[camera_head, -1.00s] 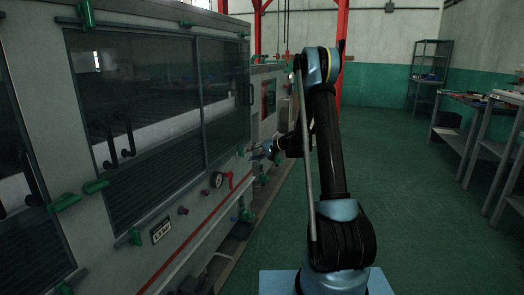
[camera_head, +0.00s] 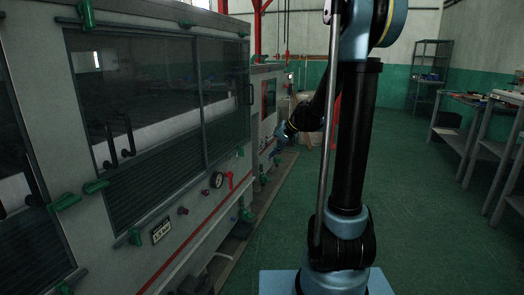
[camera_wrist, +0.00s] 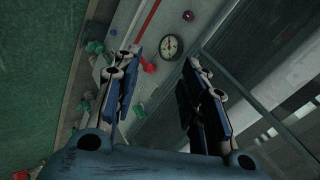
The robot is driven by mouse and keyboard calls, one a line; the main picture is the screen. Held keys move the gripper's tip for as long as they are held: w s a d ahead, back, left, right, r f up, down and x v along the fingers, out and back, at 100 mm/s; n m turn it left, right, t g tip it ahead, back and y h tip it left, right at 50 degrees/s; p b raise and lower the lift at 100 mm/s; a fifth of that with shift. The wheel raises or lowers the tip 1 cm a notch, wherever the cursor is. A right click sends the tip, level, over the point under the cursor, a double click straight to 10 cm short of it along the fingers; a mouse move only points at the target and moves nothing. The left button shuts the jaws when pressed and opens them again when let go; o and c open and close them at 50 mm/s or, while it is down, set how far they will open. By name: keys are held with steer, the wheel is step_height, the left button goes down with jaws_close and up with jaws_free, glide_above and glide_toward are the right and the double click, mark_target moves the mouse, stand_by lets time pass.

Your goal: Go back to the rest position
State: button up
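My gripper shows in the wrist view (camera_wrist: 160,88) with its two blue-padded fingers apart and nothing between them. In the head view my gripper (camera_head: 280,136) is small and dark, in front of the machine's far section and clear of its panel. The machine (camera_head: 120,255) is a long grey wetline with dark windows along the left. It carries a pressure gauge (camera_head: 217,180), a red valve handle (camera_head: 229,179) and a 1.5 bar label (camera_head: 161,230). The gauge also shows beyond the fingertips in the wrist view (camera_wrist: 171,45).
Green clamps (camera_head: 66,202) and black door handles (camera_head: 112,147) stick out from the machine's face. Work tables (camera_head: 466,139) stand along the right, and a shelf rack (camera_head: 428,75) stands at the back right. The green floor (camera_head: 415,220) between is clear.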

steer(key=s+d+f+h, duration=0.2)
steer(key=s+d, duration=0.3)
steer(key=s, duration=0.6)
steer(key=s+d+f+h, duration=0.3)
steer(key=s+d, duration=0.2)
steer(key=s, duration=0.7)
steer(key=s+d+f+g+h, duration=0.1)
steer(key=s+d+f+h, duration=0.1)
steer(key=s+d, duration=0.4)
steer(key=s+f, duration=0.1)
steer(key=s, duration=0.4)
steer(key=shift+s+f+n, duration=0.35)
steer(key=shift+n, duration=0.05)
steer(key=shift+d, duration=0.1)
steer(key=shift+w+f, duration=0.2)
steer(key=shift+w, duration=0.25)
